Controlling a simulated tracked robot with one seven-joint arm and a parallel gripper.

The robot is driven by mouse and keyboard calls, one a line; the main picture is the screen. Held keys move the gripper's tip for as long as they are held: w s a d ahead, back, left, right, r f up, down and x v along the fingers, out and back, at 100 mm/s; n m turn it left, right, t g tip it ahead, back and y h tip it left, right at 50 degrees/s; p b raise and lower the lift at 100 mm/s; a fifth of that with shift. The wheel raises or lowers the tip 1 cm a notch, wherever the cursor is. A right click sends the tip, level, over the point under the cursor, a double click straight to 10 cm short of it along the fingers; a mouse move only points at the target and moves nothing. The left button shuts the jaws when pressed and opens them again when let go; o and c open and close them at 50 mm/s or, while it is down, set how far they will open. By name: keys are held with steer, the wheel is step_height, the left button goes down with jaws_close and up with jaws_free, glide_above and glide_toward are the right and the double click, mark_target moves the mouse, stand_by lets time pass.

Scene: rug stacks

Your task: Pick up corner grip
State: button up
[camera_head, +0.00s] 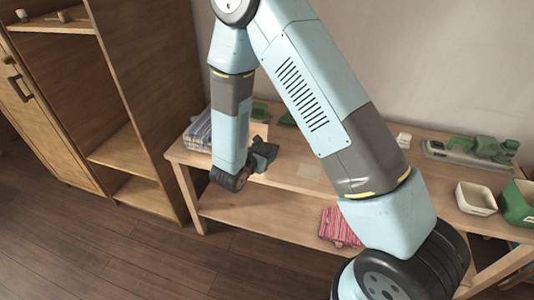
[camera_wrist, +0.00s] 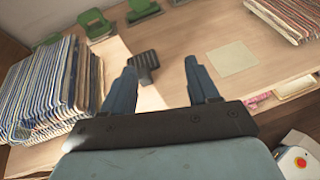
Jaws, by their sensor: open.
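A small dark ribbed piece, which looks like the corner grip (camera_wrist: 146,60), lies on the wooden table top (camera_wrist: 190,35). In the wrist view it shows between my fingertips, closer to the left finger. My gripper (camera_wrist: 160,64) is open and empty, with its two fingers pointing toward the table. How high the fingertips are above the piece is hard to tell. In the head view my gripper (camera_head: 262,156) is over the left part of the table, and I cannot make out the corner grip there.
A blue striped rug stack (camera_wrist: 52,90) stands close on the left. A reddish striped stack (camera_wrist: 290,14) is at upper right. Green tools (camera_wrist: 95,23) lie at the back. A flat beige square (camera_wrist: 232,59) is to the right. A red rug (camera_head: 338,227) lies on the lower shelf.

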steer(key=s+a+f+n+y, duration=0.1)
steer(key=a+f+n+y, duration=0.15)
steer(key=a+f, duration=0.2)
steer(key=shift+t, duration=0.4)
steer(key=x, duration=0.5)
steer(key=f+x, duration=0.1)
steer(key=x, duration=0.1)
steer(key=shift+d, duration=0.3)
steer(key=shift+x, duration=3.1)
steer(key=shift+a+r, duration=0.1)
steer(key=c, duration=1)
